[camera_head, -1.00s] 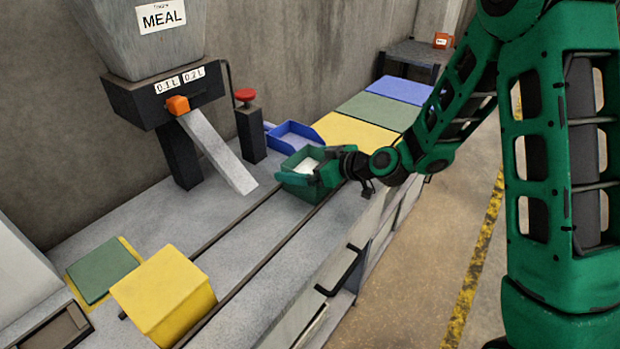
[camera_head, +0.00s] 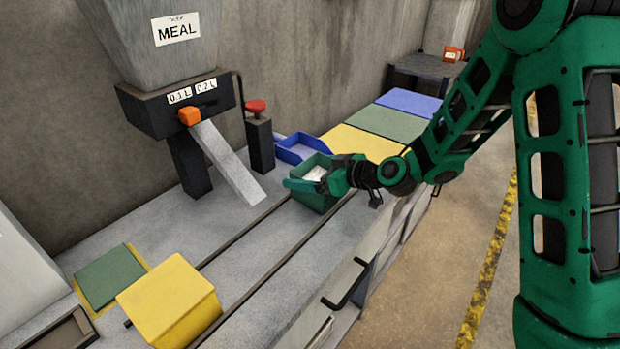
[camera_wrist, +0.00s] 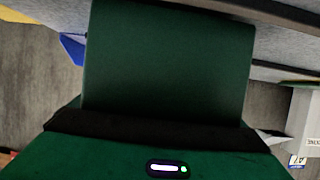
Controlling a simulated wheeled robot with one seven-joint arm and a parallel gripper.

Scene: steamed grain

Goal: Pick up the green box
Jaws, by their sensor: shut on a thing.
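The green box (camera_head: 314,201) is an open-topped bin with pale white stuff inside, at the middle of the head view by the bench's front rail. My gripper (camera_head: 318,184) reaches it from the right and is shut on it. A green finger lies along the box's near side; the other finger is mostly hidden. In the wrist view the green box (camera_wrist: 168,60) fills the middle, close against my gripper. I cannot tell whether its bottom touches the bench.
A MEAL hopper (camera_head: 165,50) with a sloping chute (camera_head: 228,163) stands left of the box. A red-topped post (camera_head: 258,140) and a blue bin (camera_head: 300,149) are behind it. A yellow block (camera_head: 170,302) stands at front left. Yellow, green and blue panels lie beyond.

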